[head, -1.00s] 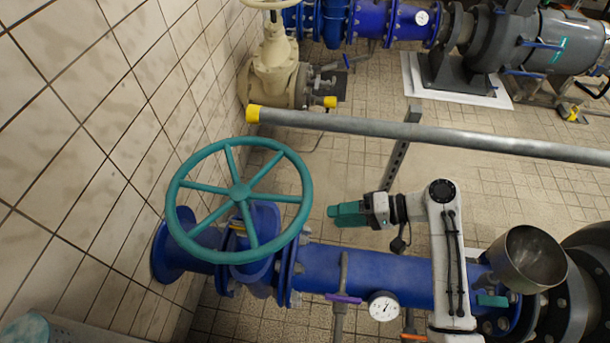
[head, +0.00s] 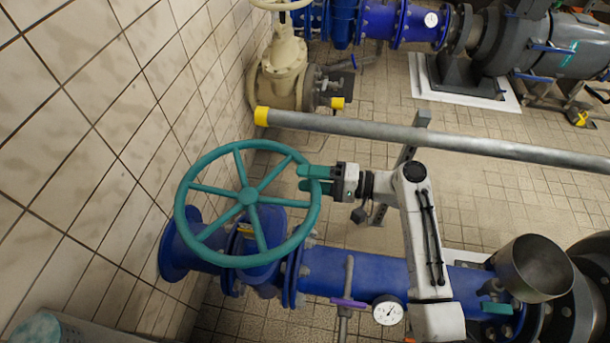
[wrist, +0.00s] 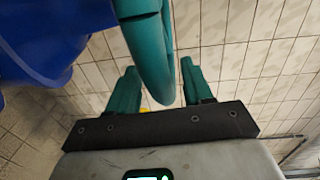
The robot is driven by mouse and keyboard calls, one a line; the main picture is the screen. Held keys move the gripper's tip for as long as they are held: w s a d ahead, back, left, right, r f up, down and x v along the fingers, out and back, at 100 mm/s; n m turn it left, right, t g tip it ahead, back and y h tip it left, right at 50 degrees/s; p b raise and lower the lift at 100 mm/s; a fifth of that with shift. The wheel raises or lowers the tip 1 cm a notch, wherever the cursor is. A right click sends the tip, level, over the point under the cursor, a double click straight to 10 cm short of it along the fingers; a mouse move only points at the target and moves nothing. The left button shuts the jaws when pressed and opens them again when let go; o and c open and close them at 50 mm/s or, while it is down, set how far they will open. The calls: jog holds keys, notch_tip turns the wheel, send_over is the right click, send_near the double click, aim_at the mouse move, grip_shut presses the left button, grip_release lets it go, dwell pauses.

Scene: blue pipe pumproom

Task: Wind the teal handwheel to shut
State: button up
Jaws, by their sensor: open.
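The teal handwheel (head: 248,197) with several spokes sits on a valve on the blue pipe, near the tiled wall. My gripper (head: 305,178) is at the right side of its rim, its teal fingers pointing left. In the wrist view the handwheel's rim (wrist: 148,45) passes between the two fingers of my gripper (wrist: 161,88), one finger on each side. The fingers are open, with gaps showing between them and the rim. Part of the blue valve body (head: 262,240) is hidden under the wheel.
A grey rail (head: 430,136) with a yellow end cap runs behind my arm. The blue pipe (head: 345,275) carries a gauge (head: 388,310) and a purple lever (head: 348,302). A metal funnel (head: 533,268) stands at the right. A cream valve (head: 280,75) stands farther back.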

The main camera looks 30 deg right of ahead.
jog(key=shift+w+a, duration=0.35)
jog(key=shift+a, duration=0.2)
jog(key=shift+c, duration=0.5)
grip_shut()
